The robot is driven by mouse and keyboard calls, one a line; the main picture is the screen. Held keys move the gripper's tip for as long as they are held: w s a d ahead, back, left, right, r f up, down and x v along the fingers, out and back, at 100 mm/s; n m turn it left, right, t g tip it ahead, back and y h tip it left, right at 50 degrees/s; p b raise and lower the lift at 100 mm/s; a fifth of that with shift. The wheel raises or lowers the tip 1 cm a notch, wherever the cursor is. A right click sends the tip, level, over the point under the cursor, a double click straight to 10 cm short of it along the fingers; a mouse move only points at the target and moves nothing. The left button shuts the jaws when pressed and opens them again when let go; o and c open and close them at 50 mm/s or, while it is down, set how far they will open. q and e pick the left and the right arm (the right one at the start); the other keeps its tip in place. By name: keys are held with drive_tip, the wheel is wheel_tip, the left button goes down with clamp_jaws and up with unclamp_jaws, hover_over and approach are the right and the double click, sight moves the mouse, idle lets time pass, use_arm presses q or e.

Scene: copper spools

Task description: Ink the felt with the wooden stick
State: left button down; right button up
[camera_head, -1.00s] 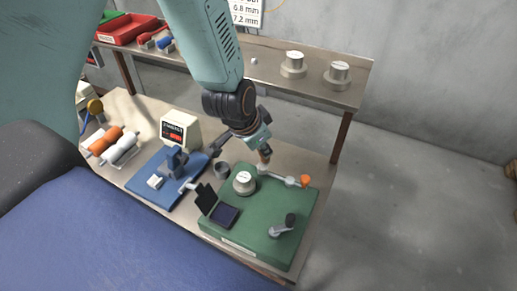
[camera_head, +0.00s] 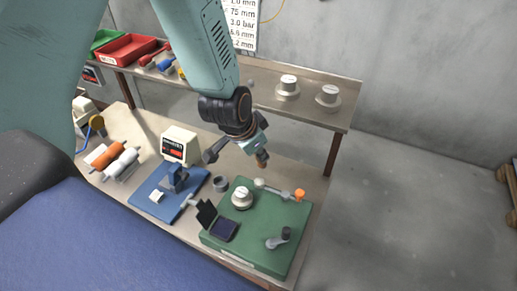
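The dark square felt pad (camera_head: 223,229) lies on the green board (camera_head: 275,253), with a black lid standing open at its upper left. My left gripper (camera_head: 261,152) hangs above the board's far edge. A short brown piece that looks like the wooden stick (camera_head: 262,162) pokes down from between its fingers, which look closed on it. The piece's upper part is hidden. Its lower end is up and right of the felt in the picture, apart from the pale knob (camera_head: 260,183) below. My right gripper is not in view.
The green board also carries a silver spool (camera_head: 242,198), a bar with an orange end (camera_head: 300,194) and a dark-handled crank (camera_head: 284,234). To its left are a small grey cup (camera_head: 220,184), a blue fixture plate (camera_head: 150,200) and a display box (camera_head: 180,144). Spools stand on the back bench.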

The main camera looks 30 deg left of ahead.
use_arm(q)
drive_tip(key=shift+r+p, duration=0.65)
drive_tip(key=shift+r, duration=0.25)
drive_tip(key=shift+f, duration=0.1)
drive_tip(key=shift+r, duration=1.55)
drive_tip(key=shift+f, duration=0.2)
drive_tip(key=shift+b+x, duration=0.85)
drive_tip(key=shift+s, duration=0.2)
